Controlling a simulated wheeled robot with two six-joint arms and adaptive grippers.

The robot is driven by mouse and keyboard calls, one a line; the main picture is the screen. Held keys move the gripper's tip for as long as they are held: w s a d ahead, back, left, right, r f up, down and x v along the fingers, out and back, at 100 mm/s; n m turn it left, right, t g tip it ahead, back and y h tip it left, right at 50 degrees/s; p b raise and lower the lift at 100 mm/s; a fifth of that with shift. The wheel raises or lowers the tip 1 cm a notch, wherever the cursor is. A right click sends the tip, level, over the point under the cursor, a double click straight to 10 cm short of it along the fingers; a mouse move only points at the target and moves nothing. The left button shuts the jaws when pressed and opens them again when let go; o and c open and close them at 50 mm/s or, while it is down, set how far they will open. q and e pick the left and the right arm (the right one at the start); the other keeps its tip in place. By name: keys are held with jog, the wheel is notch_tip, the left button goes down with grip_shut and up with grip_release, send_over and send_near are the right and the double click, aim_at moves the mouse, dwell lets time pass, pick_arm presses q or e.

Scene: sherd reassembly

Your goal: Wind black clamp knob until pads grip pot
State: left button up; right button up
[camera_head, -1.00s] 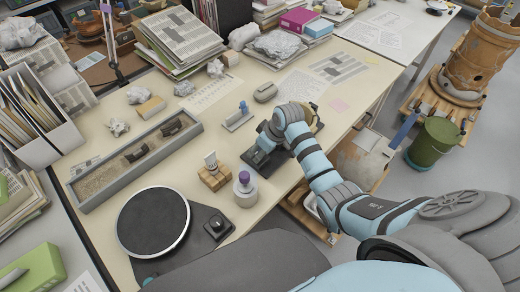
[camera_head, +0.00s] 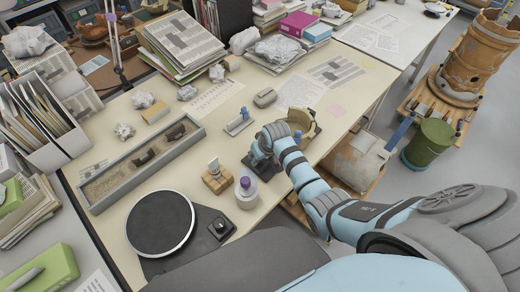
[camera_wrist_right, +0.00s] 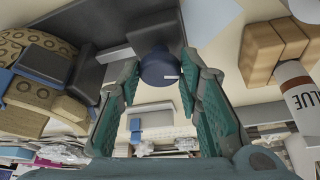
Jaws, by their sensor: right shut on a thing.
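The black clamp knob (camera_wrist_right: 160,68) shows dark and rounded between the fingertips of my right gripper (camera_wrist_right: 157,80) in the right wrist view. The fingers are closed on its sides. In the head view my right gripper (camera_head: 262,152) is low over the dark clamp base (camera_head: 262,169), and the knob is hidden there. The tan pot (camera_head: 303,119) stands just behind my right wrist, partly covered by it. In the wrist view the patterned pot (camera_wrist_right: 30,122) is at the left, with blue pads (camera_wrist_right: 42,62) by it. Pad contact cannot be told. My left gripper is not in view.
A purple-capped bottle (camera_head: 246,192) and a wooden block (camera_head: 217,180) stand in front of the clamp. A black turntable (camera_head: 160,222) is at the front left. A sherd tray (camera_head: 110,195) lies further left. A small blue-topped stand (camera_head: 240,122) is behind the gripper.

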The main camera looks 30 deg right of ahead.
jog(key=m, duration=0.1)
jog(key=m+h+p, duration=0.1)
jog(key=shift+a+r+m+p, duration=0.15)
jog(key=shift+m+p, duration=0.15)
jog(key=shift+m, duration=0.1)
jog(key=shift+w+m+h, duration=0.1)
jog(key=shift+m+h, duration=0.3)
jog(key=shift+m, duration=0.4)
jog(key=shift+a+m+h, duration=0.1)
jog(key=shift+m+h, duration=0.3)
jog(key=shift+m, duration=0.7)
jog(key=o, duration=1.1)
jog(key=v, duration=1.1)
jog(key=shift+w+a+r, duration=0.1)
jog(key=shift+r, duration=0.35)
